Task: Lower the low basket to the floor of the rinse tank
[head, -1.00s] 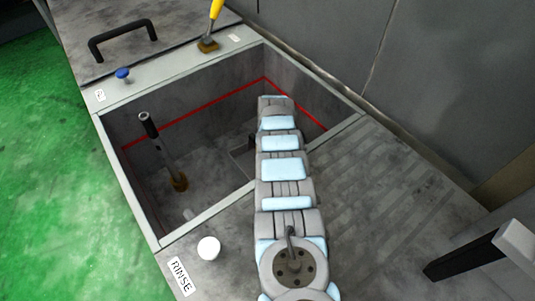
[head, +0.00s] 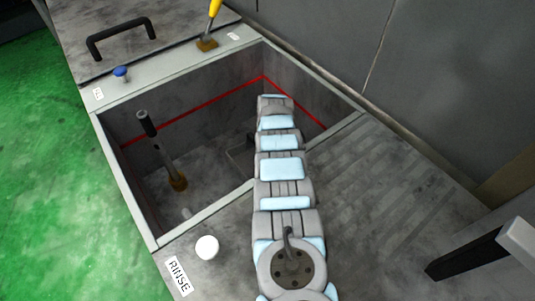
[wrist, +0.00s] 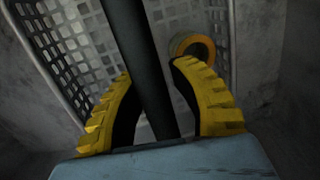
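The wrist view shows the low basket (wrist: 75,45) as a pale perforated tray below my gripper, with a dark rim at left. A dark bar (wrist: 138,55), apparently its handle, runs between the two yellow fingers. An orange-and-grey ring (wrist: 193,46) shows beyond the right finger. In the head view my arm reaches into the open rinse tank (head: 200,215) and hides the gripper. A dark edge (head: 240,153) beside the arm may be part of the basket. Its gap to the floor cannot be told.
A black-topped post (head: 147,124) with a brown foot stands in the tank's left part. A red line (head: 210,100) runs around the walls. A white knob (head: 206,247), a blue knob (head: 121,72) and a yellow-handled brush (head: 208,42) are on the surround.

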